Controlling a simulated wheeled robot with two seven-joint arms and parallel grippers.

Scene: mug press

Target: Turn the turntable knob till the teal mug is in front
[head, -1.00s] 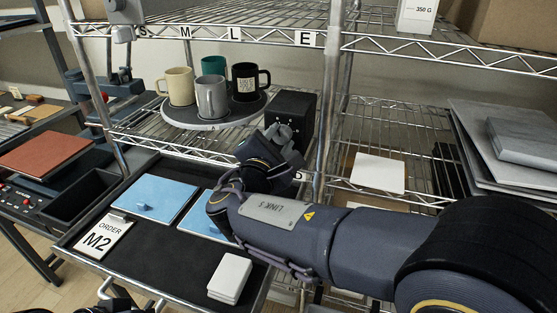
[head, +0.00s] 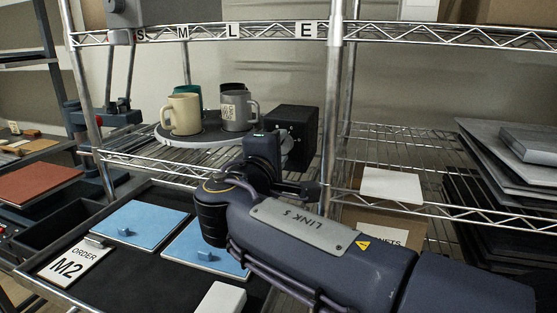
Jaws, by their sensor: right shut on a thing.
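The round grey turntable (head: 196,139) sits on the wire shelf with several mugs on it. The teal mug (head: 186,90) is at the back left, mostly hidden behind the cream mug (head: 183,114), which is at the front left. The grey mug (head: 237,112) is at the front right, and the black mug (head: 232,87) is behind it, mostly hidden. The black knob box (head: 303,124) stands right of the turntable. My right gripper (head: 280,148) is shut on the knob (head: 288,142) on its front, which it partly covers. My left gripper is out of view.
Shelf posts (head: 331,130) and the upper shelf edge (head: 240,31) frame the work space. Below are a dark tray with two blue boards (head: 140,224) and the M2 order card (head: 75,266). Grey sheets (head: 510,150) are stacked at the right.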

